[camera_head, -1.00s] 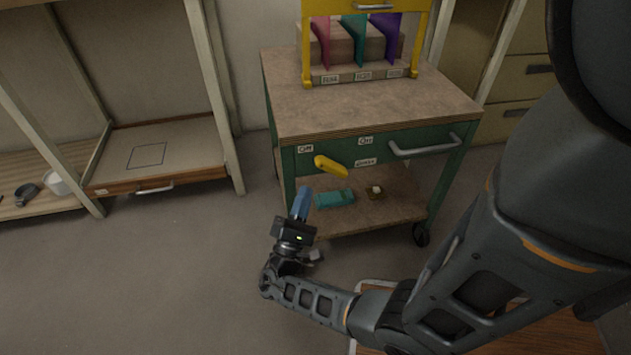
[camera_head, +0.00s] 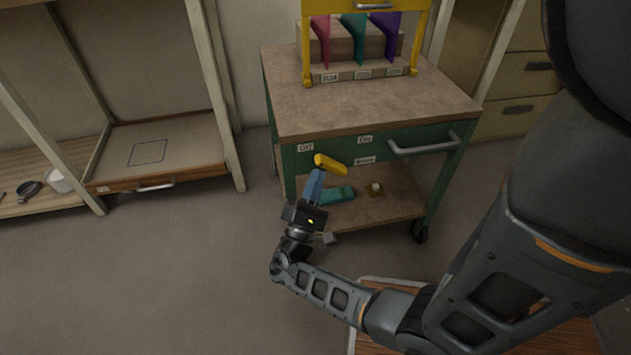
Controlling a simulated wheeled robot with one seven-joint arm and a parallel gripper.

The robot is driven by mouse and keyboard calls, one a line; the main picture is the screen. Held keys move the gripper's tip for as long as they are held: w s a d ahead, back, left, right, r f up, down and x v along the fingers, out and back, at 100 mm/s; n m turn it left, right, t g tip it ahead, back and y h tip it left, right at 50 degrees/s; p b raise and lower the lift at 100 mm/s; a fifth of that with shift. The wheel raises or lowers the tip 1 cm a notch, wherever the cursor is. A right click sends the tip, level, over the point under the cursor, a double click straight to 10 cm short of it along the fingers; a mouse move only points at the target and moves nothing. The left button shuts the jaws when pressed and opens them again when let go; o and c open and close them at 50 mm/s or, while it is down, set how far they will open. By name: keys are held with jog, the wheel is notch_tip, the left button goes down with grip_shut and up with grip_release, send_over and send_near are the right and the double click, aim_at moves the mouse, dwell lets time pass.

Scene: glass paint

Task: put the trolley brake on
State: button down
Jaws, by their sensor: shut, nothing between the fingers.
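The green trolley (camera_head: 292,176) with a wooden top stands in the middle of the head view. Its yellow brake lever (camera_head: 331,164) is on the front panel and slants down to the right from its left end. A label reading "Off" (camera_head: 305,147) is at its upper left and one that seems to read "On" (camera_head: 365,140) is at its upper right. My gripper (camera_head: 317,174) is shut and empty. Its blue fingertips are just below the left part of the lever. I cannot tell whether they touch it.
A metal handle (camera_head: 424,146) sticks out at the trolley's front right. The lower shelf holds a teal item (camera_head: 337,195). A yellow rack (camera_head: 306,50) with coloured pieces stands on top. Open floor lies to the left.

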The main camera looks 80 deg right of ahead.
aim_at(328, 163)
jog(key=shift+r+m+g+y, duration=0.35)
jog(key=shift+m+g+y, duration=0.05)
jog(key=shift+m, duration=0.3)
jog(key=r+m+y+p, duration=0.1)
jog(key=m, duration=0.1)
jog(key=r+m+g+y+p, duration=0.1)
jog(key=p, duration=0.1)
jog(key=shift+s+r+m+g+y, duration=0.1)
jog(key=shift+s+m+g+y, duration=0.1)
jog(key=shift+m+g+y, duration=0.15)
jog(key=m+p, duration=0.1)
jog(key=r+m+y+p, duration=0.1)
jog(key=s+r+m+y+p, duration=0.1)
jog(key=shift+d+m+y, duration=0.25)
jog(key=shift+d, duration=0.05)
jog(key=m+y+p, duration=0.1)
jog(key=s+m+p, duration=0.1)
jog(key=p, duration=0.1)
jog(key=shift+d+r+y, duration=0.2)
jog(key=shift+r+y, duration=0.2)
jog(key=shift+s+d+r+m+t+y+p, duration=0.2)
jog(key=shift+s+m+t+y+p, duration=0.35)
jog(key=shift+m+y+p, duration=0.15)
jog(key=shift+s, duration=0.1)
jog(key=shift+s+d+p, duration=0.15)
jog(key=shift+s+p, duration=0.05)
jog(key=shift+p, duration=0.2)
jog(key=shift+s, duration=0.15)
